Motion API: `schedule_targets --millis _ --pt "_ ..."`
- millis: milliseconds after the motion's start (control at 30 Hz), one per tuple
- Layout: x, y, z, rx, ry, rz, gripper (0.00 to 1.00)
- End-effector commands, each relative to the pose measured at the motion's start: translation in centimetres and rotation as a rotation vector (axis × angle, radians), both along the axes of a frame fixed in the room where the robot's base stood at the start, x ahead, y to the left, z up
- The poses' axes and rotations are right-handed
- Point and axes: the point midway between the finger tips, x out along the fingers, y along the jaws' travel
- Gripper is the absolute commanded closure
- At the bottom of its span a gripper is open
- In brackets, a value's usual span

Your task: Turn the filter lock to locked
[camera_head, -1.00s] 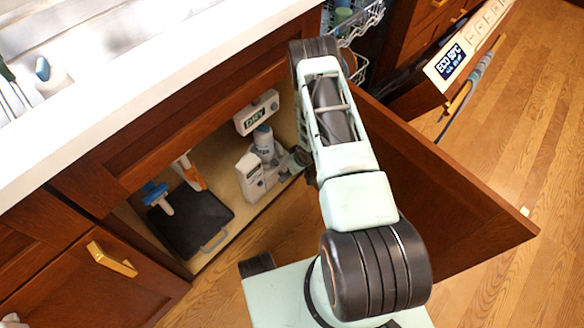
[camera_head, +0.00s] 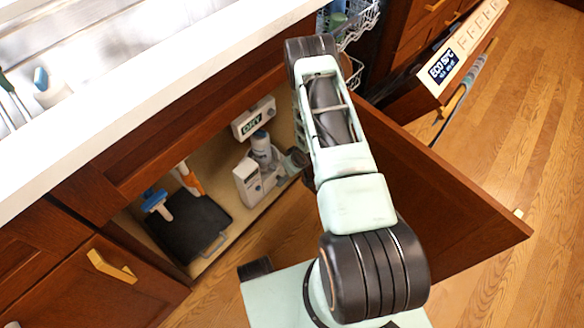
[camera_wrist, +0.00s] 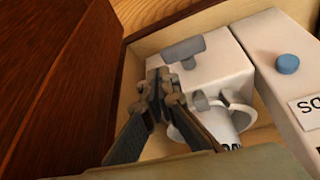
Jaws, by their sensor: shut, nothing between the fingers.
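A white box-shaped unit (camera_head: 247,183) stands inside the open cabinet. In the wrist view, this unit (camera_wrist: 215,68) carries a grey bar-shaped handle (camera_wrist: 184,49), which looks like the filter lock. No lock marking is readable. My gripper (camera_wrist: 165,84) is shut and empty, with its tips just below the handle in the picture. I cannot tell whether they touch it. A white cylinder with a grey collar (camera_wrist: 218,124) is partly hidden behind my fingers. In the head view, my gripper (camera_head: 296,160) is at the right of the unit, and the handle cannot be made out.
A black tray (camera_head: 190,228), a blue-headed brush (camera_head: 155,201) and an orange-handled tool (camera_head: 187,178) are left. The open cabinet door (camera_head: 440,205) stands close at right.

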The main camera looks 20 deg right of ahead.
Motion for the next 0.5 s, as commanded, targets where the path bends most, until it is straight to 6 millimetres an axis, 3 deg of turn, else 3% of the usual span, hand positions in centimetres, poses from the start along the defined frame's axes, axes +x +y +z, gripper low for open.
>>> schedule_targets --millis 500 --pt "-3.0 -0.8 7.5 -0.001 -0.002 -0.002 1.00"
